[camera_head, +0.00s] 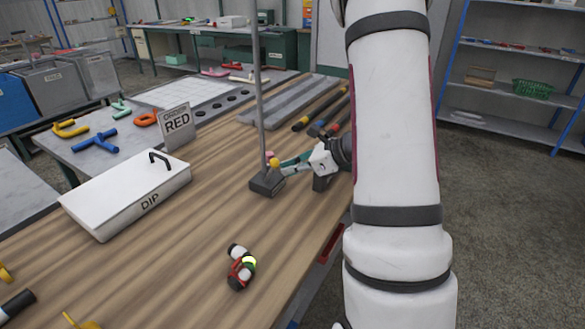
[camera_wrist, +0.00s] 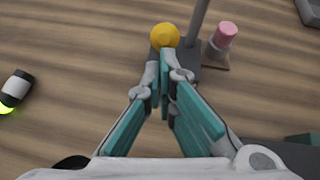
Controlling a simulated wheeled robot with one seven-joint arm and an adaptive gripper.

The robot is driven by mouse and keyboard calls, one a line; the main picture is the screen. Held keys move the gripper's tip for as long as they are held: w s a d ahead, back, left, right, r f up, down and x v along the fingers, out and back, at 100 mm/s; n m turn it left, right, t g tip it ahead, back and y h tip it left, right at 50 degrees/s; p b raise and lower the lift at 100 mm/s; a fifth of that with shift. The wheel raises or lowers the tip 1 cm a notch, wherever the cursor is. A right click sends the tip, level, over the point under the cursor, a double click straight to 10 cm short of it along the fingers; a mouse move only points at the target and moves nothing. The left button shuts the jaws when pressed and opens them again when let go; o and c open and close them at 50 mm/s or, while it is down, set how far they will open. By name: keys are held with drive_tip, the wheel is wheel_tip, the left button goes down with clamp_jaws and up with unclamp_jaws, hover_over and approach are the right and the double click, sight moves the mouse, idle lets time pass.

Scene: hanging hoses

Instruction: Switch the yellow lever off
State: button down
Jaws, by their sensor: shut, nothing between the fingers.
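A yellow round knob (camera_head: 274,162), which looks like the end of the yellow lever, shows beside a thin grey pole above a dark base block (camera_head: 264,187) on the wooden bench. It also shows in the wrist view (camera_wrist: 165,36) at the top middle. My gripper (camera_head: 284,166) is shut and empty, with its teal fingers pointing at the knob from the right. In the wrist view its fingertips (camera_wrist: 165,60) are right up against the knob in the picture; I cannot tell whether they touch. The lever's shaft is hidden.
A pink-topped piece (camera_wrist: 226,33) stands beside the pole (camera_wrist: 197,22). A red, white and black fitting (camera_head: 240,270) lies in front. Bare bench lies between.

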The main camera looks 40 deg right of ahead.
sight(277, 161)
drive_tip(key=shift+w+r+p, duration=0.1)
drive_tip(key=shift+r+p, duration=0.1)
drive_tip(key=shift+p, duration=0.1)
drive_tip(key=w+r+g+p, duration=0.1)
drive_tip(key=p, duration=0.2)
drive_tip(key=w+a+r+g+h+p, duration=0.1)
drive_tip(key=g+p, duration=0.1)
drive_tip(key=p, duration=0.1)
drive_tip(key=shift+w+r, duration=0.2)
drive_tip(key=shift+w+a+r, duration=0.15)
drive_tip(key=shift+w+a, duration=0.15)
drive_tip(key=shift+w, duration=0.5)
drive_tip(key=shift+w+a+r, duration=0.15)
drive_tip(key=shift+w+a, duration=0.1)
drive_tip(key=shift+w, duration=0.6)
drive_tip(key=shift+w+a+r, duration=0.15)
drive_tip(key=shift+w+a, duration=0.15)
drive_tip(key=shift+w, duration=0.6)
